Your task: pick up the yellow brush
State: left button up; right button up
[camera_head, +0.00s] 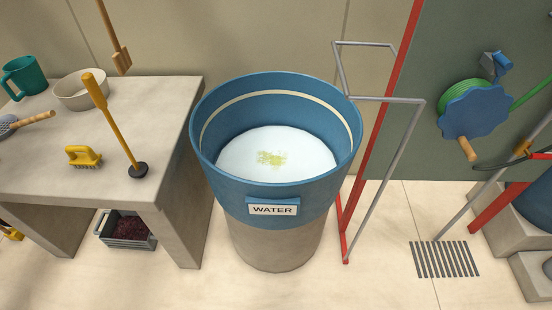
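A small yellow brush (83,155) with a raised handle and bristles below lies on the stone table (50,180), left of centre near its front. A plunger-like tool (110,122) with a long yellow handle and a dark round foot stands tilted just right of it. Neither of my grippers shows in the head view.
A green mug (25,77), a pale bowl (82,94) and a wooden-handled tool (30,122) sit on the table. A blue WATER barrel (275,190) stands to its right. A grey crate (128,240) is under the table. A green hose reel (472,110) hangs at right.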

aim_at(90, 160)
jog(key=u, duration=1.35)
